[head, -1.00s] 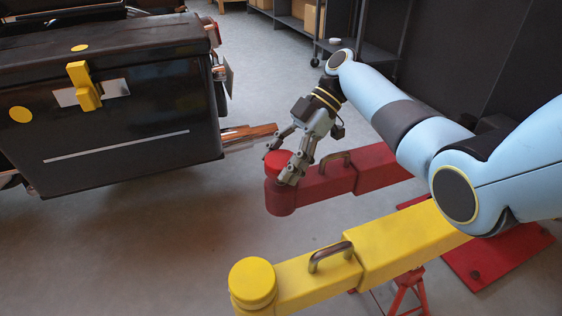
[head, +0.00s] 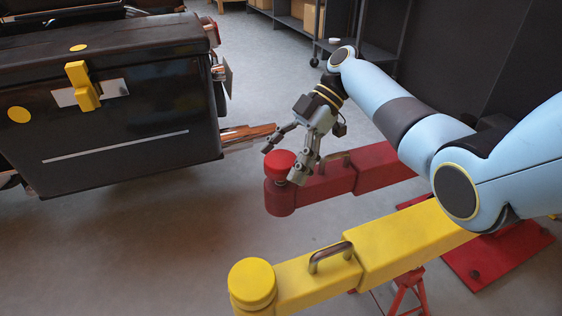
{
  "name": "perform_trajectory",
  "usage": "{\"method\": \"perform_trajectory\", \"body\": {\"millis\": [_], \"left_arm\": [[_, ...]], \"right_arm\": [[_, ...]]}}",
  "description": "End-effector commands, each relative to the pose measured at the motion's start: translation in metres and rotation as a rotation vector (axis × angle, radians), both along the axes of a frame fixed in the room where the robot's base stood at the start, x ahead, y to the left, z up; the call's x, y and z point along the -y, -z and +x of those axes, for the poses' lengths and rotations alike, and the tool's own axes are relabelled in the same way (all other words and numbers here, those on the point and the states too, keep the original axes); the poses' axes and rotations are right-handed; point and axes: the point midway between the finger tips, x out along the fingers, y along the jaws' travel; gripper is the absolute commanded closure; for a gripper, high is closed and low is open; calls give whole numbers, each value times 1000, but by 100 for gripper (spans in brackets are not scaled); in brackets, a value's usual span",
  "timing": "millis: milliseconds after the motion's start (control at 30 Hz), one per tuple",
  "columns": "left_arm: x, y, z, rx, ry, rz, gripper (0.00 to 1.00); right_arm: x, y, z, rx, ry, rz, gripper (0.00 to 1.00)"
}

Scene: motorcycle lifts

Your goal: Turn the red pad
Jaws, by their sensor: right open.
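The red pad (head: 279,162) is a round cap on the end of the dark red lift arm (head: 326,188), at the middle of the head view. A narrow gap shows under its rim. My right gripper (head: 282,164) comes down from above and behind with its fingers spread. One finger is at the pad's far left side and the other at its near right side. Both look close to the pad, but I cannot tell whether they touch it. My left gripper is not in view.
A yellow lift arm (head: 365,250) with a yellow pad (head: 252,283) and metal handle lies in front. A black motorcycle case (head: 120,125) with a yellow latch fills the left, beside an exhaust pipe (head: 248,133). Open floor lies at lower left.

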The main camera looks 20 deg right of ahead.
Motion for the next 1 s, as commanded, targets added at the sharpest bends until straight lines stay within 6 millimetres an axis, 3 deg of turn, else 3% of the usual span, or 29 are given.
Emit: {"method": "perform_trajectory", "body": {"millis": [300,500,1000], "left_arm": [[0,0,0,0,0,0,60],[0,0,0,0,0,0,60],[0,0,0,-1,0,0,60]], "right_arm": [[48,-48,14,3,2,-4,13],[69,-70,19,0,1,-2,13],[76,-78,20,-1,0,0,13]]}}
